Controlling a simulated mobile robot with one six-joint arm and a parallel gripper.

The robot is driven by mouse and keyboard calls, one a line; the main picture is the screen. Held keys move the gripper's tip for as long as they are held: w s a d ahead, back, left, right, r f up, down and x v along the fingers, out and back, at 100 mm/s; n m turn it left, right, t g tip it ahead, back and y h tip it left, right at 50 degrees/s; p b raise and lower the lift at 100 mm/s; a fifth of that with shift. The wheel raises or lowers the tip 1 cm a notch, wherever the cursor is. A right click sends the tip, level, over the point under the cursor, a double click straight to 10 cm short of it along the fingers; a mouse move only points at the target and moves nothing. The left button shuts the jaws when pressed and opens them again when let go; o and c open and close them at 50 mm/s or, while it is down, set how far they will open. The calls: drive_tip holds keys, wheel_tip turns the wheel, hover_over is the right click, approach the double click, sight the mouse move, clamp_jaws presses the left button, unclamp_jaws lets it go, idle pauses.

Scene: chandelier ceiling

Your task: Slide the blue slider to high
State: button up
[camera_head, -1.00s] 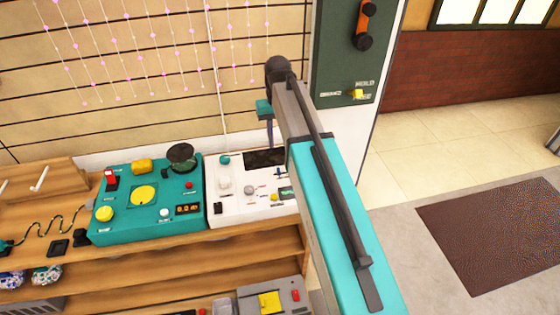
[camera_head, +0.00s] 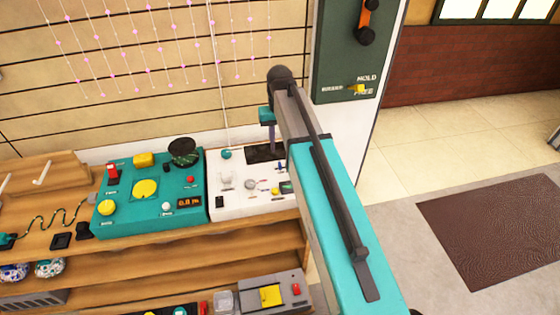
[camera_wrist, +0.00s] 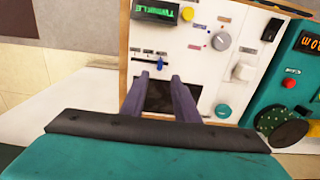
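The blue slider (camera_wrist: 160,63) shows in the wrist view on a dark slot of the white panel (camera_wrist: 207,75), near the slot's right end. It looks tiny in the head view (camera_head: 278,167). My gripper (camera_wrist: 160,77) points at the panel, with its two dark purple fingers apart and nothing between them. The fingertips appear just short of the slider in the picture, over the edge of the dark rectangle; I cannot tell whether they touch the panel. In the head view my gripper (camera_head: 272,150) hangs over the back of the white panel. The slot's labels are too small to read.
The white panel also carries a grey knob (camera_wrist: 221,42), a white switch (camera_wrist: 243,71), a teal button (camera_wrist: 223,110) and a green display (camera_wrist: 157,11). A teal console (camera_head: 150,219) stands beside it on the wooden shelf (camera_head: 240,237). A green wall panel (camera_head: 345,55) stands to the right.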

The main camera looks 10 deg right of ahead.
sight(280, 163)
drive_tip(key=shift+f, duration=4.55)
clamp_jaws()
